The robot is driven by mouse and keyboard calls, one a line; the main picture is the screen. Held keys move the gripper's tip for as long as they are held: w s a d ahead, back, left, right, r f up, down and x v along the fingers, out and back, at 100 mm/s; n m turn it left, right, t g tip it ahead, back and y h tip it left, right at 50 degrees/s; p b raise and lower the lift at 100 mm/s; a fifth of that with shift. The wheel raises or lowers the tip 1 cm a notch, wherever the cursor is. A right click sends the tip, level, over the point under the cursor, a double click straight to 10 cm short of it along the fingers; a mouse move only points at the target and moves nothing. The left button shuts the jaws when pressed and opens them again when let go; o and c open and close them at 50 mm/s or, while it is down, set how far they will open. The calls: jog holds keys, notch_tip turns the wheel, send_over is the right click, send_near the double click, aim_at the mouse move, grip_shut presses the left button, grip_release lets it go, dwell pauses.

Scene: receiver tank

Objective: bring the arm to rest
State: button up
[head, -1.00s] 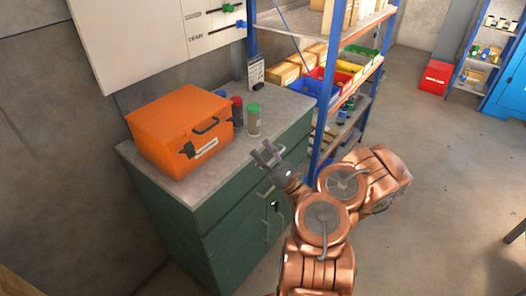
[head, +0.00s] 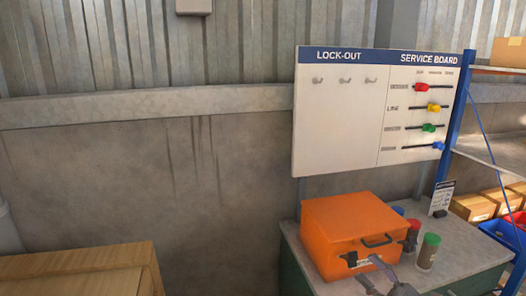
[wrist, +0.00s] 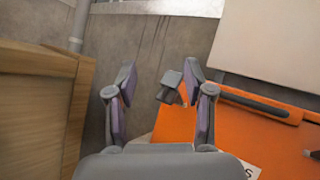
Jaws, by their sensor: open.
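My gripper (head: 385,278) shows at the bottom edge of the head view, in front of the orange case (head: 345,228). The rest of the arm is out of that view. In the wrist view my gripper (wrist: 158,85) is open, with its two fingers wide apart. A grey latch-like part (wrist: 170,82) appears between or beyond the fingers, near the right one. I cannot tell its distance from the finger. The orange case (wrist: 215,128) fills the lower right there. Nothing is seen held.
The white service board (head: 340,120) hangs behind. Shelving (head: 458,130) stands at right.

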jog(key=s+a+r+n+g, duration=0.2)
jog(key=s+a+n+g, duration=0.25)
jog(key=a+g, duration=0.25)
jog(key=s+a+r+n+g, duration=0.1)
jog(key=s+a+n+g, duration=0.2)
jog(key=a+n+g, duration=0.3)
jog(key=s+a+f+n+g+h, duration=0.2)
jog(key=s+a+n+g+h, duration=0.3)
jog(key=s+a, duration=0.4)
jog(key=s+d+f+n+g+h, duration=0.2)
jog(key=s+d+f+n+h, duration=0.15)
jog(key=s+h, duration=0.55)
jog(key=s+d+n+t+h, duration=0.1)
jog(key=d+t+h, duration=0.1)
jog(key=d, duration=0.3)
jog(key=s+d+t+h, duration=0.2)
jog(key=d+h, duration=0.2)
jog(key=d, duration=0.1)
jog(key=shift+s+n, duration=0.3)
jog(key=shift+n, duration=0.1)
jog(key=shift+d, duration=0.1)
jog(key=shift+c, duration=1)
